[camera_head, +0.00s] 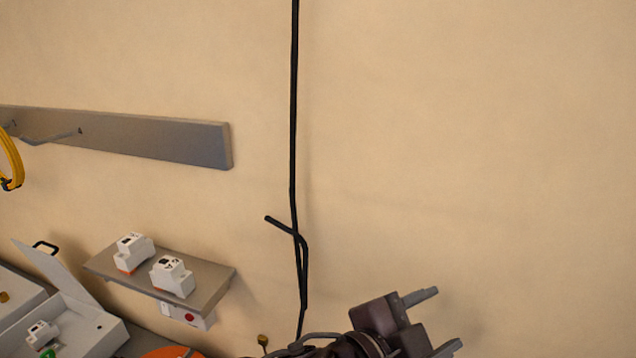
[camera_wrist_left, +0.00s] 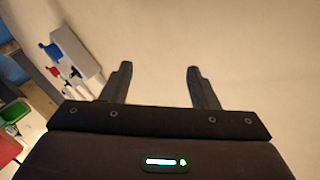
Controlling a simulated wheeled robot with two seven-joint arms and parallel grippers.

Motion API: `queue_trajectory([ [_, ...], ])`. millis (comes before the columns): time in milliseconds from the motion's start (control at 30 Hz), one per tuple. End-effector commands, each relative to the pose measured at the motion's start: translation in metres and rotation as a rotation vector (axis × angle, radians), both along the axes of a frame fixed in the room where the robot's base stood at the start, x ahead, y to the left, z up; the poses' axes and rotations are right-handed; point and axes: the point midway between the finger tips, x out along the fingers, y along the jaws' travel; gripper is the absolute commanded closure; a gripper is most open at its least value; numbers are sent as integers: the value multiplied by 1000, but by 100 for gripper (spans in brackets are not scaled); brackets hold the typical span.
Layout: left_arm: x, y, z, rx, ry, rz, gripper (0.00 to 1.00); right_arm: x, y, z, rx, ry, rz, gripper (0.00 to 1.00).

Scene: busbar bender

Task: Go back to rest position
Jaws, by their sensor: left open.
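My left gripper (camera_head: 428,322) is at the bottom of the head view, right of centre, with its two grey fingers apart and pointing right. Nothing is between the fingers. In the left wrist view my left gripper (camera_wrist_left: 156,80) shows both dark fingers spread, with only plain beige wall beyond them. My right gripper is in neither view.
A black cable (camera_head: 293,150) hangs down the wall to the left of my gripper. A shelf (camera_head: 215,283) holds white breakers (camera_head: 172,276). A grey rail (camera_head: 150,137) and an open white box (camera_head: 95,335) are at left. The wall at right is bare.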

Motion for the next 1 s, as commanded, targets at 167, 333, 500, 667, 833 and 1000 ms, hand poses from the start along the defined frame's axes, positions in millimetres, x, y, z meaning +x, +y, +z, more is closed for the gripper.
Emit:
queue_trajectory([
  [167,41,85,-50,-57,302,361,46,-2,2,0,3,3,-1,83],
  [333,40,182,-128,-26,619,691,46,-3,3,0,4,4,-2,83],
  [500,5,254,-191,37,869,922,46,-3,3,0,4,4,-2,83],
  [667,-34,299,-228,94,1037,1064,46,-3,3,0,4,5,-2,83],
  [833,-78,336,-255,152,1190,1187,46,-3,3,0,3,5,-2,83],
  [1000,-75,340,-313,178,1230,1208,46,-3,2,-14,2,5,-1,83],
])
